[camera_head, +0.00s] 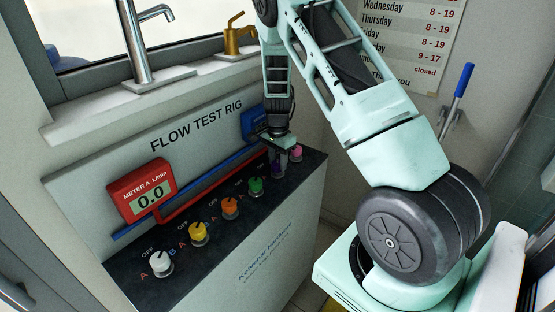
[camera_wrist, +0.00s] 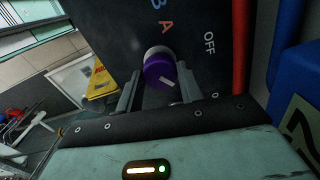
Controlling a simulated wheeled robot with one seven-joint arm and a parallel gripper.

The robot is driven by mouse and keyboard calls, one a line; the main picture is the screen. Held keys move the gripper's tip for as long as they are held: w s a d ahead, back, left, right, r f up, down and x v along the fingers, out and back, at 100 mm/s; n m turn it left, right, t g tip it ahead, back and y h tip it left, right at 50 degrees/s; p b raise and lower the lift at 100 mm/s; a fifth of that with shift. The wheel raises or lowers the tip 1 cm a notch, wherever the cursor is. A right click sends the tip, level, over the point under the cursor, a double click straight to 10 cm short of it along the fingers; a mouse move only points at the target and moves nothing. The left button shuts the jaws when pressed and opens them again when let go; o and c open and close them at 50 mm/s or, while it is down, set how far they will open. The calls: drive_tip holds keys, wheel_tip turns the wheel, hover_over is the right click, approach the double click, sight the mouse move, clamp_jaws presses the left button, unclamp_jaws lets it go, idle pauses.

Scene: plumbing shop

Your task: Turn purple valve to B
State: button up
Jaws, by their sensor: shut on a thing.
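The purple valve (camera_wrist: 160,70) is a round knob with a pale base and a short white mark on its face. In the wrist view, the labels B, A and OFF are printed on the dark panel (camera_wrist: 120,35) beyond and to the right of it. Which label the mark points to is hard to tell. My gripper (camera_wrist: 160,84) has one finger on each side of the knob and is shut on it.
A red meter (camera_head: 142,190) reads 0.0. A blue meter (camera_head: 255,122) and pipes are close behind.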

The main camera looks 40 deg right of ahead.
sight(277, 163)
drive_tip(key=shift+m, duration=0.7)
drive_tip(key=o, duration=1)
drive_tip(key=shift+r, duration=0.1)
wheel_tip(277, 163, up, 17)
drive_tip(key=shift+r+b, duration=0.15)
drive_tip(key=shift+b, duration=1.1)
